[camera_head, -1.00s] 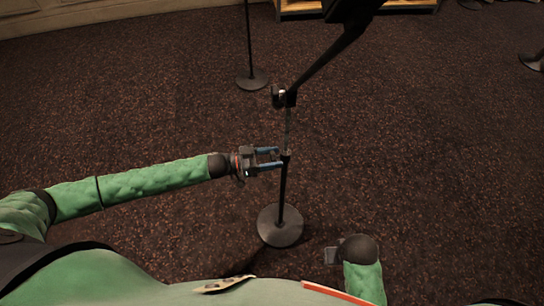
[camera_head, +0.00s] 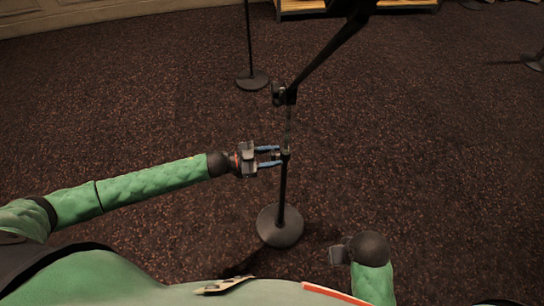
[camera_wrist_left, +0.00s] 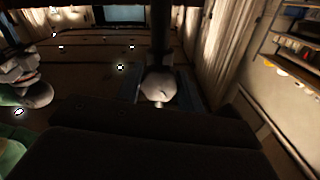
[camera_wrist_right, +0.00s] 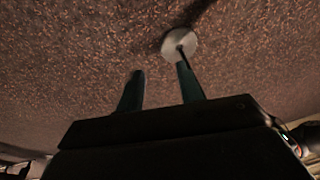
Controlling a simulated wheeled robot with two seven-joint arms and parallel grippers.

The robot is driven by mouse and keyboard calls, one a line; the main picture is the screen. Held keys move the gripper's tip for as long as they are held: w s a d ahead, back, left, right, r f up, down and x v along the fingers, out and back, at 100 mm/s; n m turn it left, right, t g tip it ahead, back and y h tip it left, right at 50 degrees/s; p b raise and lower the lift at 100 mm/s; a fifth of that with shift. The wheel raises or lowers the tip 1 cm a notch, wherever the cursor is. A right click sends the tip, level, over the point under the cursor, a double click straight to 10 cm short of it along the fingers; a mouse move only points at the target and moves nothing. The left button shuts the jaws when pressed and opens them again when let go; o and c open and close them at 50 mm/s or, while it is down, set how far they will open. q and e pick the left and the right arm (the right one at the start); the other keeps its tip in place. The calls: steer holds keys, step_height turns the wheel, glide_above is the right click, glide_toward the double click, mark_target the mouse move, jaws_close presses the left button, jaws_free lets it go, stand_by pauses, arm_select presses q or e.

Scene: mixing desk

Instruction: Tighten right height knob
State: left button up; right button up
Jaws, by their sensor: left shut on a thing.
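A dark microphone stand rises from its round base (camera_head: 280,226), with a height collar (camera_head: 286,155) partway up its pole. My left gripper (camera_head: 272,157) reaches this collar from the left, its blue fingers on either side of the height knob. In the left wrist view, the pale rounded knob (camera_wrist_left: 158,87) sits between the fingers, in front of the dark pole. The gripper is shut on it. My right gripper (camera_wrist_right: 158,90) is open and empty, low at the right of the stand; its fingers are apart in the right wrist view. The exact knob grip is small and partly hidden in the head view.
The stand's boom (camera_head: 325,50) slants up to the right from a clamp (camera_head: 285,95). A second stand base (camera_head: 252,80) is behind, and another (camera_head: 535,61) is at the far right. A wooden shelf (camera_head: 300,7) stands at the back. The carpet between is clear.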

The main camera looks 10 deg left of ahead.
arm_select(q)
steer(key=o, duration=1)
steer(key=shift+s+a+f, duration=0.1)
steer(key=shift+a, duration=0.15)
steer(key=b+v, duration=0.2)
steer(key=v, duration=0.5)
arm_select(e)
steer(key=shift+a+f+t+y, duration=0.15)
steer(key=shift+a, duration=0.3)
steer(key=shift+a+f+t+y, duration=0.15)
steer(key=shift+a, duration=0.3)
